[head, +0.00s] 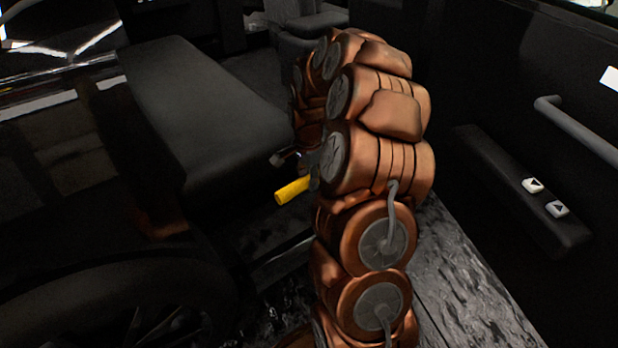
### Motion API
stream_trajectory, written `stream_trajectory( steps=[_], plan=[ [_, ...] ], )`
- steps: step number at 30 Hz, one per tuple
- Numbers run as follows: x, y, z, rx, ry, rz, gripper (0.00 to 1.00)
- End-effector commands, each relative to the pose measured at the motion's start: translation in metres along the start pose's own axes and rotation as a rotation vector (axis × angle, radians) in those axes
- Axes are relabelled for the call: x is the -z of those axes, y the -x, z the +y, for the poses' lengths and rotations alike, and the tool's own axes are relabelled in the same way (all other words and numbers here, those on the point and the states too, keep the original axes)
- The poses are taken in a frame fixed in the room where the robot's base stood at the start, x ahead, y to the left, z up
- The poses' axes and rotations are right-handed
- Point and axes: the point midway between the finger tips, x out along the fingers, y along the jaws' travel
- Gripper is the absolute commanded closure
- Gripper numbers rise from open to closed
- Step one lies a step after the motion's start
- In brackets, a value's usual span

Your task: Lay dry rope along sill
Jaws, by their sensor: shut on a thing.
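A short yellow cylinder (293,190), which may be the dry rope, sticks out at a tilt to the left of my copper-coloured arm. Its right end is hidden behind the arm. My gripper (312,171) shows only as a few dark parts at that end, mostly hidden by the arm links. It is shut on the yellow cylinder, which is held up in the air. I cannot clearly make out the sill; a dark panel edge (560,35) runs along the upper right.
A dark door-like panel at right has a grey handle (580,130) and an armrest (510,180) with two white-marked switches (545,197). A dark padded block (200,110) stands left of my arm. A dark round rim (130,285) is at lower left.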

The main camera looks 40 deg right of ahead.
Motion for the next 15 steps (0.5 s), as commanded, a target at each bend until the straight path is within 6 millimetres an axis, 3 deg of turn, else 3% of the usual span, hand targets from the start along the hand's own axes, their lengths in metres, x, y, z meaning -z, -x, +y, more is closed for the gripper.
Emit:
stream_trajectory(
  steps=[15],
  plan=[
    [0.000,-0.042,0.001,-0.002,-0.001,-0.001,0.99]
  ],
)
